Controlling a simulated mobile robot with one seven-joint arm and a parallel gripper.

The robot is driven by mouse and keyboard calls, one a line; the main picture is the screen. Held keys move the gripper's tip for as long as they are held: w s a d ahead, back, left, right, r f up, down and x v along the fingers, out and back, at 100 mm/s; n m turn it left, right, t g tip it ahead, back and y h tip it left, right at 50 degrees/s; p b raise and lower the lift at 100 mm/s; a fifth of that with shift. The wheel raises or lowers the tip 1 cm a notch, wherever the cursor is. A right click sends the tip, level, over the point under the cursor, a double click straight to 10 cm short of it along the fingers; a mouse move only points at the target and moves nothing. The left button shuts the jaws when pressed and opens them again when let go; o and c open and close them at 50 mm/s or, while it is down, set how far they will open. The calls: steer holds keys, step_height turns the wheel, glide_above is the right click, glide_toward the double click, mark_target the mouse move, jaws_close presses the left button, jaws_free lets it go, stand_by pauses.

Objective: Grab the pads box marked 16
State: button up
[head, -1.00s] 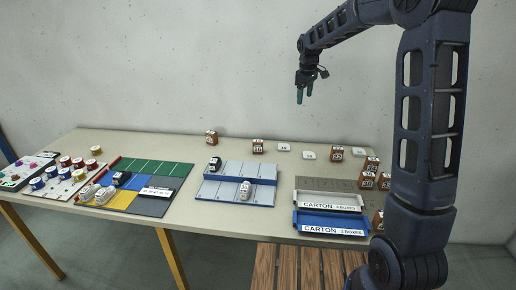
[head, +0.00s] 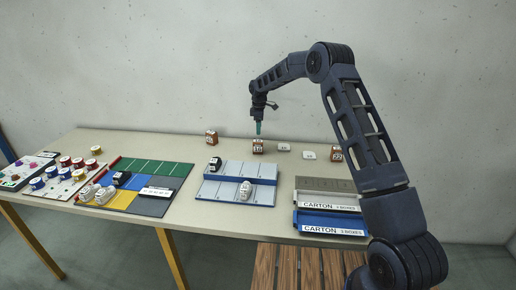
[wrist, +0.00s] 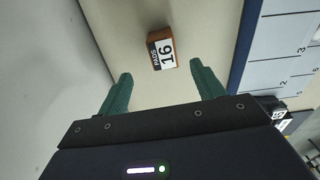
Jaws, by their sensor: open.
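The pads box marked 16 (wrist: 161,51) is a small brown box with a white label and a black band reading PADS. In the wrist view it lies ahead of and between the two green fingers of my gripper (wrist: 160,88), which are open and empty. In the head view a brown box (head: 258,146) stands at the back of the table, and my gripper (head: 258,129) is just above it. Its number is too small to read surely there.
Another brown box (head: 211,137) stands to the left. Carton trays (head: 330,224) are at front right. The wall is close behind.

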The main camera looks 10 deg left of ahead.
mark_target(258, 140)
steer(key=shift+a+f, duration=0.2)
steer(key=shift+f, duration=0.3)
steer(key=f, duration=1)
steer(key=shift+s+f, duration=0.15)
steer(key=shift+s, duration=0.05)
steer(key=c, duration=1)
steer(key=shift+c, duration=0.4)
